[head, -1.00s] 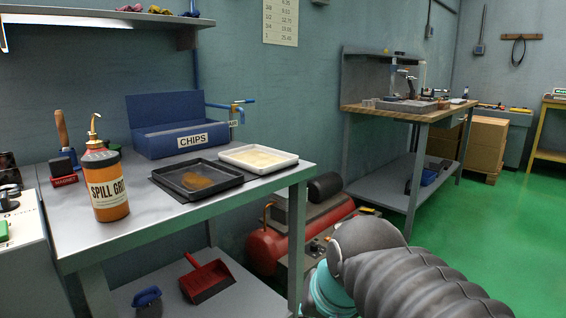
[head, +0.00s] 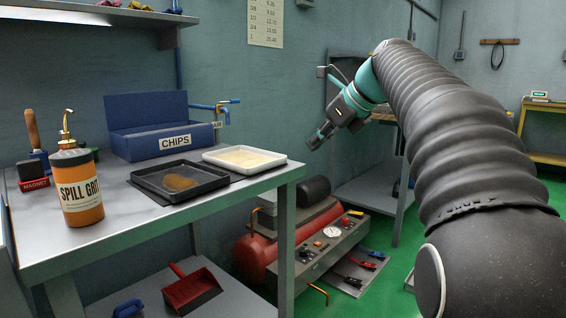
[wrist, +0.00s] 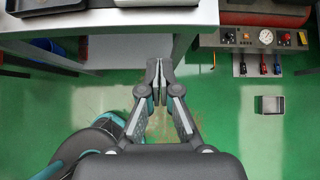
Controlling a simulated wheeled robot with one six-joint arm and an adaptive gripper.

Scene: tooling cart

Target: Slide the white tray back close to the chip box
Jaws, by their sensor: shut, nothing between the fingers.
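The white tray (head: 245,159) lies on the metal cart top near its right end, with a pale yellowish layer inside. The blue chip box (head: 165,142), labelled CHIPS, stands behind and left of it, lid raised. A black tray (head: 178,180) with a brown patch lies in front of the chip box, left of the white tray. My gripper (head: 318,136) is raised to the right of the cart, apart from the white tray. In the wrist view my gripper (wrist: 160,66) is shut and empty, above the floor beside the cart's edge.
An orange SPILL GRIT bottle (head: 77,187) stands at the cart's left front. A blue-handled valve pipe (head: 215,106) projects from the wall behind the white tray. A red compressor (head: 262,252) sits on the floor right of the cart. Green floor (wrist: 215,125) is open in front.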

